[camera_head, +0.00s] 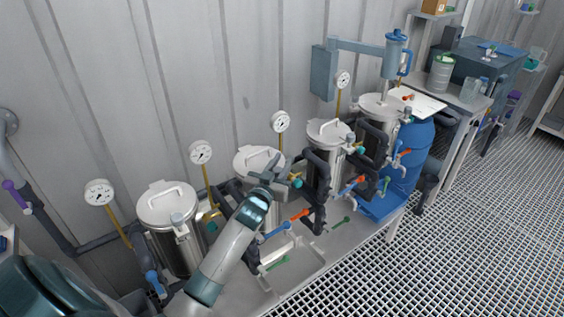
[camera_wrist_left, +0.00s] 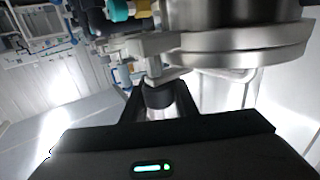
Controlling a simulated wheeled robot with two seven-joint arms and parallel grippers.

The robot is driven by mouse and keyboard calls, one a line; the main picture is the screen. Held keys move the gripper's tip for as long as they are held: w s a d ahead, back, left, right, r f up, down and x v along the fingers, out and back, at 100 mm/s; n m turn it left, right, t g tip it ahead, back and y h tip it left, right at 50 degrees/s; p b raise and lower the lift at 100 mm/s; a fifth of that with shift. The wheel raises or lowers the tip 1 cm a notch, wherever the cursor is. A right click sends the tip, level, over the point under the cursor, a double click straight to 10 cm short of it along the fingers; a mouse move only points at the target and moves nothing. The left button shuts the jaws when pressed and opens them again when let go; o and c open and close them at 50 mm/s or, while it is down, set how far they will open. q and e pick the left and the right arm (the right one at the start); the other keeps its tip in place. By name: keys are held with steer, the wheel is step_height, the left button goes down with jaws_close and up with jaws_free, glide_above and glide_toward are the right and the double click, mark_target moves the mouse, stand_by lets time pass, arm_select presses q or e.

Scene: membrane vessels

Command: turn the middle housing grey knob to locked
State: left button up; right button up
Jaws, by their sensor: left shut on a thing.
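The middle housing (camera_head: 250,158) is a steel vessel with a lid and bar handle, second from the left along the wall. My left gripper (camera_head: 268,178) reaches its front right side, just below the lid. In the left wrist view my left gripper (camera_wrist_left: 158,98) has its two dark fingers closed on the sides of a short dark grey knob (camera_wrist_left: 158,96) on a metal stem, beside the vessel's rim (camera_wrist_left: 240,50). In the head view the gripper hides this knob, so its turn position cannot be read. My right gripper is in neither view.
Similar steel vessels stand on the left (camera_head: 168,203) and right (camera_head: 327,132). Dark pipes with blue, orange and green valve handles run close to my gripper. Gauges (camera_head: 201,152) on thin brass stems rise behind. A blue drum (camera_head: 410,155) stands farther right; the grating floor is clear.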

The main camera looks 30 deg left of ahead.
arm_select(q)
steer(key=shift+r, duration=0.2)
steer(key=o, duration=1)
steer(key=shift+o, duration=0.3)
steer(key=shift+w+f, duration=0.1)
steer(key=shift+f, duration=0.1)
steer(key=shift+s+d+f, duration=0.1)
steer(key=shift+s, duration=0.55)
steer(key=s+d+b, duration=0.3)
steer(key=s+b, duration=0.1)
steer(key=s, duration=1.2)
steer(key=shift+r, duration=0.2)
